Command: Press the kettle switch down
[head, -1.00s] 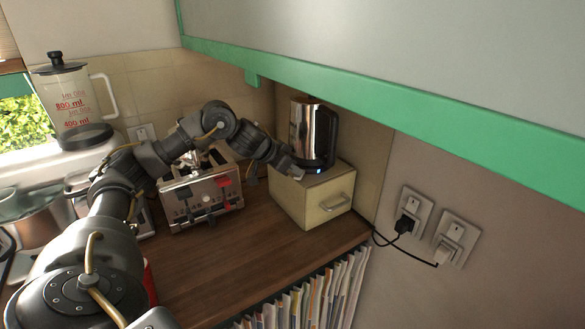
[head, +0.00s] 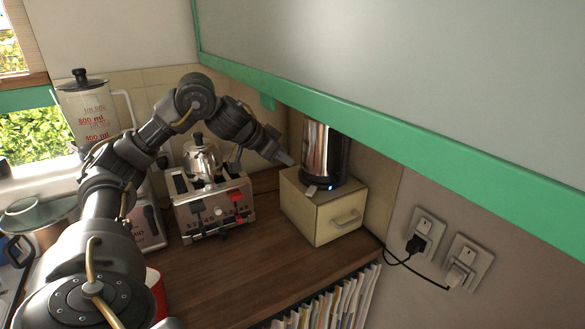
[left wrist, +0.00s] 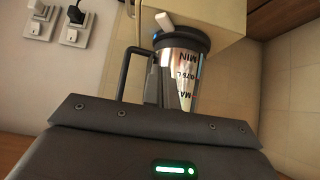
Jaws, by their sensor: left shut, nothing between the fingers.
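The kettle (head: 316,152), steel with a dark handle side, stands upright on a beige box (head: 325,222). A small pale switch tab (head: 311,190) sticks out at its base, beside a small blue light. In the left wrist view the kettle (left wrist: 180,75) appears upside down, and the white switch (left wrist: 164,21) juts from its dark base near a blue glow. My left gripper (head: 286,160) is shut and empty, just left of the kettle and above the switch, apparently not touching it. Its fingertips are not clear in the left wrist view. My right gripper is not in view.
A toaster (head: 215,208) with a silver pot (head: 202,157) on it stands left of the box. A green-edged cabinet (head: 400,148) hangs close above the kettle. Wall sockets (head: 425,232) with plugs are at right. The wooden counter (head: 260,265) in front is clear.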

